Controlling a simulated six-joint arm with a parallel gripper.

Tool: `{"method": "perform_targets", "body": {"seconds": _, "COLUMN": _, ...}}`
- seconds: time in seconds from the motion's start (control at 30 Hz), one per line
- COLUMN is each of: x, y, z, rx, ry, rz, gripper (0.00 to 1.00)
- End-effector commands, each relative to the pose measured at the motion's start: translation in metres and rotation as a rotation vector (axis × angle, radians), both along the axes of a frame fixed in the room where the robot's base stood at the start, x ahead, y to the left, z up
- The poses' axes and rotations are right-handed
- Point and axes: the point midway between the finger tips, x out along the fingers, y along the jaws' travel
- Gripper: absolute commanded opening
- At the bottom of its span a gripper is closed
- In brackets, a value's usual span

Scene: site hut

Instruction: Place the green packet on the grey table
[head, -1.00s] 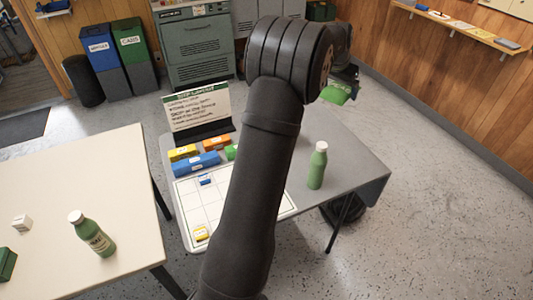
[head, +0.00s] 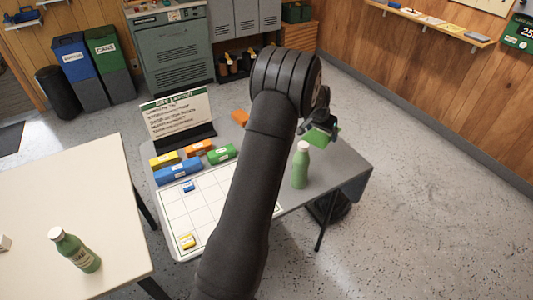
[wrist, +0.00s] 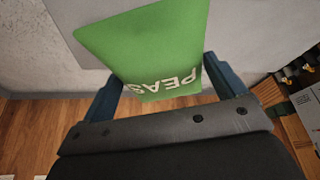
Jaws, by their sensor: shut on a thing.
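The green packet (head: 324,138), lettered PEAS, is held in my gripper (head: 320,126) at the right part of the grey table (head: 343,169). In the wrist view the green packet (wrist: 148,50) sits between the two blue fingers of my gripper (wrist: 168,95), which is shut on it. In the head view the packet shows just behind a green bottle's cap, partly hidden by the gripper. It appears to be above the tabletop; I cannot tell the exact gap.
A green bottle (head: 301,166) stands on the grey table close to the packet. A white grid sheet (head: 205,205), coloured boxes (head: 178,172) and a sign (head: 177,117) fill its left part. A cream table (head: 70,205) with another bottle (head: 75,250) stands at left.

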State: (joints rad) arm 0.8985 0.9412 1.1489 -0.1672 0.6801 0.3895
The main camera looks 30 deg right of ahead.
Motion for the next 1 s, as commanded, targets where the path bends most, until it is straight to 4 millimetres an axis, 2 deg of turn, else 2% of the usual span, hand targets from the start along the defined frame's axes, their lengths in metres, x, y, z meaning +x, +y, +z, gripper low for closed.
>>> {"method": "perform_targets", "body": {"seconds": 0.17, "x": 0.0, "y": 0.0, "z": -0.01, "rx": 0.0, "ry": 0.0, "rz": 0.0, "gripper": 0.57}}
{"method": "perform_targets", "body": {"seconds": 0.4, "x": 0.0, "y": 0.0, "z": -0.053, "rx": 0.0, "ry": 0.0, "rz": 0.001, "gripper": 0.57}}
{"method": "perform_targets", "body": {"seconds": 0.8, "x": 0.001, "y": 0.0, "z": -0.099, "rx": -0.002, "ry": -0.003, "rz": 0.002, "gripper": 0.57}}
{"method": "perform_targets", "body": {"seconds": 1.0, "x": 0.001, "y": 0.0, "z": -0.1, "rx": -0.003, "ry": -0.004, "rz": 0.002, "gripper": 0.57}}
